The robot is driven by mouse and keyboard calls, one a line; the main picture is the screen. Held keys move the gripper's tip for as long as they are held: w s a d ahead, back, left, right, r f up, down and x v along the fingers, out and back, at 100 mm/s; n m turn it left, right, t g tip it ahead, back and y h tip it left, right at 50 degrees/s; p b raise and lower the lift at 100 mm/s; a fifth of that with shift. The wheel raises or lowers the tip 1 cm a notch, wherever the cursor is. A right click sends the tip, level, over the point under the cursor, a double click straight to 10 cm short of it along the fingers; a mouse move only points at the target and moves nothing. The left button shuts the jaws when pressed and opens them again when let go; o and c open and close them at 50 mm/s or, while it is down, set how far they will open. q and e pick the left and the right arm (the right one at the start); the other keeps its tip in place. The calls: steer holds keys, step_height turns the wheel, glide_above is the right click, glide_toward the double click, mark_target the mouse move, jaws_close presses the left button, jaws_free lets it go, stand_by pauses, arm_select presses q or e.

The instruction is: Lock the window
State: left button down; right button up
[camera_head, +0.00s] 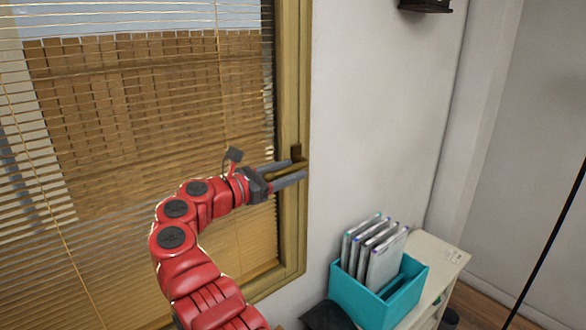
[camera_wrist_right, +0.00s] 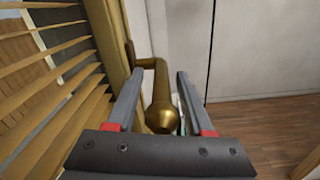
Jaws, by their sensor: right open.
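The window (camera_head: 140,130) has a wooden frame (camera_head: 293,80) and slatted blinds, and it fills the left of the head view. A brass handle (camera_head: 297,152) is on the right side of the frame. In the right wrist view the handle (camera_wrist_right: 158,95) shows large, with its rounded end toward the camera. My right gripper (camera_head: 287,173) is open at the handle. Its two fingers lie on either side of the handle (camera_wrist_right: 155,90) in the right wrist view, with gaps visible. Whether a finger touches it is unclear. My left gripper is not seen.
A teal box (camera_head: 375,295) with several upright folders (camera_head: 375,250) stands on a white cabinet (camera_head: 440,255) at the lower right. A dark object (camera_head: 427,5) is on the wall above. The blinds (camera_wrist_right: 60,85) are close to the left finger in the right wrist view.

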steer(key=shift+s+a+r, duration=0.15)
steer(key=shift+s+a, duration=0.05)
steer(key=shift+s, duration=0.05)
jaws_close()
steer(key=shift+d, duration=0.1)
stand_by(1.1)
